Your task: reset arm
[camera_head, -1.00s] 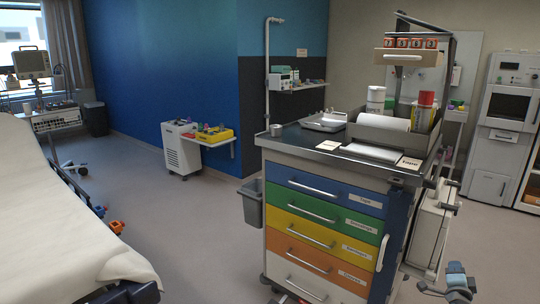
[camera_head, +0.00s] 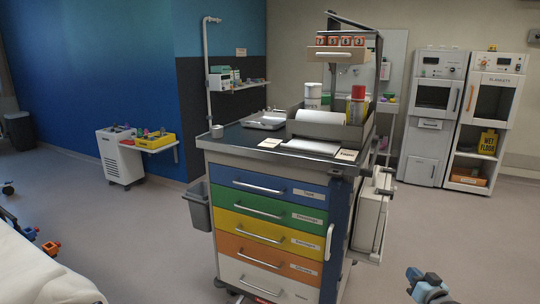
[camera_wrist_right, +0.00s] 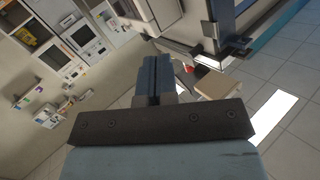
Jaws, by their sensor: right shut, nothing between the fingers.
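My right gripper (camera_head: 428,286) shows at the lower right of the head view, over bare floor to the right of the medical cart (camera_head: 265,170). In the right wrist view its blue fingers (camera_wrist_right: 154,76) are together with nothing between them. The cart has blue, green, yellow, orange and white drawers, all closed. My left gripper is in neither current view.
A bed (camera_head: 40,275) is at the lower left. A grey bin (camera_head: 198,206) hangs on the cart's left side. Two white cabinets (camera_head: 432,115) stand at the back right, one with a yellow wet floor sign (camera_head: 488,142). Floor (camera_head: 450,225) right of the cart is free.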

